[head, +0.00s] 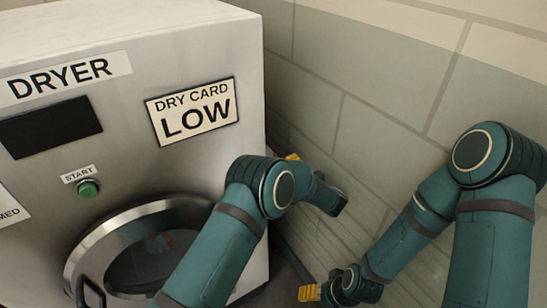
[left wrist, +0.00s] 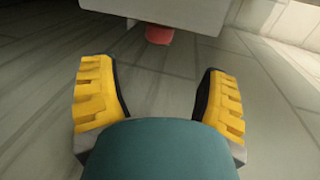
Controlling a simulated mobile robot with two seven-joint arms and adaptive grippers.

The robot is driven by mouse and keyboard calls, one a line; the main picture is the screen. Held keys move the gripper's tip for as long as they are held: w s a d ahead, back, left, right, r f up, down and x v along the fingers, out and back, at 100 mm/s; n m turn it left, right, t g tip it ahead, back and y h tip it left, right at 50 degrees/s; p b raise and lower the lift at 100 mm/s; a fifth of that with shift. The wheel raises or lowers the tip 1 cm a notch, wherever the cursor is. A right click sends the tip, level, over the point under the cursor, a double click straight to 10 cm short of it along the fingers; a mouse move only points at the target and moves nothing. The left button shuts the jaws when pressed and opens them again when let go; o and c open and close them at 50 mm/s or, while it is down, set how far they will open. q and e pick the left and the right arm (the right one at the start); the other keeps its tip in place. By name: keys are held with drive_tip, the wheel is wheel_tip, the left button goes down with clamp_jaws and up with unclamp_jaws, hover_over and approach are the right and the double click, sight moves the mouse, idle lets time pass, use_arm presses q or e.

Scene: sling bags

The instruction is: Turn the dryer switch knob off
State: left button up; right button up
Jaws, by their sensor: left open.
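The grey metal dryer (head: 200,62) fills the left of the head view. In the left wrist view, a red knob-like part (left wrist: 160,35) shows at the lower edge of a pale grey box (left wrist: 165,12). My left gripper (left wrist: 160,75) is open, with its yellow fingers apart and nothing between them; the red part lies ahead of the gap, apart from both fingers. In the head view, my left gripper is mostly hidden behind its arm at the dryer's right side; only a bit of yellow shows. My right gripper (head: 310,292) is low at the bottom centre, its opening unclear.
The dryer front has a green start button (head: 88,188), a dark display (head: 50,127), a "DRY CARD LOW" sign (head: 192,110) and a round door (head: 150,250). A tiled wall (head: 385,95) stands right of the dryer, with a gap between them.

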use_arm(q)
drive_tip(key=b+x, duration=0.1)
drive_tip(key=x, duration=1)
drive_tip(key=shift+f+b, duration=0.1)
drive_tip(key=shift+b, duration=0.2)
drive_tip(key=c, duration=1.2)
